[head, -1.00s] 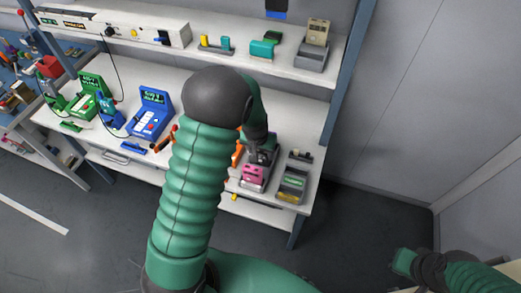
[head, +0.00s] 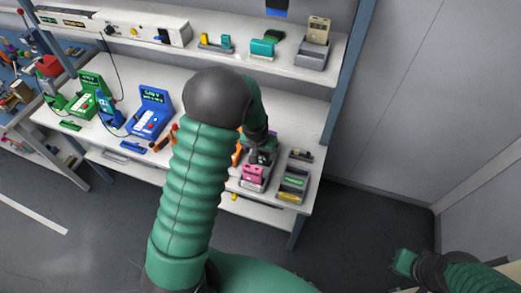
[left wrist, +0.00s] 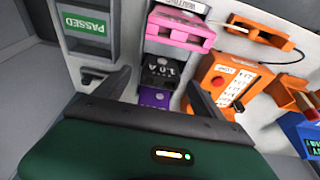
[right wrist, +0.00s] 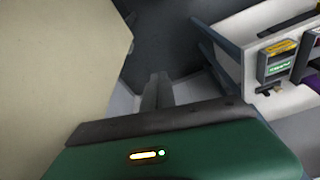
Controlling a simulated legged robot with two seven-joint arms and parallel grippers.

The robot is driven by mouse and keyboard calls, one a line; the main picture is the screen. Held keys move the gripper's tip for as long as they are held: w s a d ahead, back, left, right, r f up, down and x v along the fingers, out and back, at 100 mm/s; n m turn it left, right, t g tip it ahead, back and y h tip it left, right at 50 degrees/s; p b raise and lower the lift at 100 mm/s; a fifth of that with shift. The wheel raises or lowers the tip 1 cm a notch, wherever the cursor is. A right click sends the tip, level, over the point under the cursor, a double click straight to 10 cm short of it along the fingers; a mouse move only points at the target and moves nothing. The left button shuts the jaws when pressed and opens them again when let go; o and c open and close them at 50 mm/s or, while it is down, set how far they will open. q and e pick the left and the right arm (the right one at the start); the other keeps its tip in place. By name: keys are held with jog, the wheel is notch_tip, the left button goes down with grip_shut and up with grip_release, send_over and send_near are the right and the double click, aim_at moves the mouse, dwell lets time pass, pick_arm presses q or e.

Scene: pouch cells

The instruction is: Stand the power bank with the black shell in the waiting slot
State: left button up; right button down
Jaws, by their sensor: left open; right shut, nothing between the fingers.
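A grey rack (left wrist: 186,42) with a label that seems to read "waiting" holds a pink block (left wrist: 180,30), a black block (left wrist: 161,72) with pale marking, and a purple block (left wrist: 153,98) in a row. The black block looks like the black-shelled power bank; whether it stands upright is hard to tell. My left gripper (left wrist: 158,78) is open, with its fingers on either side of the black and purple blocks. In the head view it (head: 262,152) is over the rack, just behind the pink block (head: 253,174). My right gripper (right wrist: 157,88) is shut and empty, away from the bench.
A grey tray with a green "passed" label (left wrist: 85,25) stands beside the rack. An orange tester (left wrist: 222,82) with a cable is on the other side. Blue (head: 151,112) and green (head: 91,96) testers stand further left. A shelf (head: 225,55) overhangs the bench.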

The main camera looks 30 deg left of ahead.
pick_arm(q)
jog(key=v, duration=1.6)
jog(key=shift+r, duration=0.3)
jog(key=s+d+f+m, duration=0.2)
jog(key=s+d+f, duration=0.4)
jog(key=s+d, duration=0.4)
jog(key=shift+s+f+m+h, duration=0.25)
jog(key=shift+s+m+h, duration=0.15)
jog(key=shift+s, duration=0.5)
jog(key=shift+s, duration=0.1)
